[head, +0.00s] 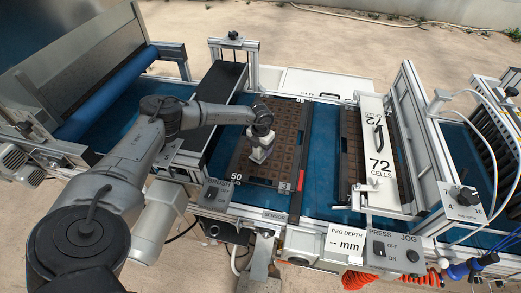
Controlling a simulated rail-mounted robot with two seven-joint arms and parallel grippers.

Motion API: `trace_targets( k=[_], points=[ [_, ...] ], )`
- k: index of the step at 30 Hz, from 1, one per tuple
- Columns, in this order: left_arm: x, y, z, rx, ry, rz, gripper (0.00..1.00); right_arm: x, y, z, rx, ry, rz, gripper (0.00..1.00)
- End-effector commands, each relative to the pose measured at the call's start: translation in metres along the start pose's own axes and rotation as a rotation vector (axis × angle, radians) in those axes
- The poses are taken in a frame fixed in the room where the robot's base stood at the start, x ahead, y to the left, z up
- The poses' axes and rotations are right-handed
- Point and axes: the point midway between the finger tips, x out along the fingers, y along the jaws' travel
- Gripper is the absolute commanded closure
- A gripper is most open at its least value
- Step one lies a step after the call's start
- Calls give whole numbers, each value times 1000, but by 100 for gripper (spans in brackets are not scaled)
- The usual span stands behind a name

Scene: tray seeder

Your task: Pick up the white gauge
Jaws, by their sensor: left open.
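My left gripper (258,158) reaches in from the left, pointing down over the dark cell tray (240,170) on the blue belt. It is open; its fingertips are small here, and I cannot tell whether they touch the tray. I cannot pick out a white gauge for certain. A small white piece (372,185) sits by the front end of the white 72-cells plate (379,140), well to the right of my gripper. Anything directly under my gripper is hidden. My right gripper is not in view.
A second dark tray (350,165) lies under the 72-cells plate. Aluminium frames (412,95) stand over the belt. The peg depth display (346,238) reads "-- mm" at the front, beside the press and jog switch panel (395,248). Blue belt (321,150) is bare between the trays.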

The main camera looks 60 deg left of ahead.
Motion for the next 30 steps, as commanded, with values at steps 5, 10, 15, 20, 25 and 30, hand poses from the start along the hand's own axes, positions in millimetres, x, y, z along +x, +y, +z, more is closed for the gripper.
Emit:
trace_targets(
  k=[5,10,15,20,25,30],
  points=[
    [0,0,0,0,0,0,43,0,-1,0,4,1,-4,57],
    [0,0,0,0,0,1,59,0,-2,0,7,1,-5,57],
    [0,0,0,0,0,1,75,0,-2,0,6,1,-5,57],
    [0,0,0,0,0,1,91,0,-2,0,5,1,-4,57],
    [-1,0,0,0,0,0,97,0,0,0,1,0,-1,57],
    [-7,0,0,0,-1,0,97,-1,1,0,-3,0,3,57]
  ],
)
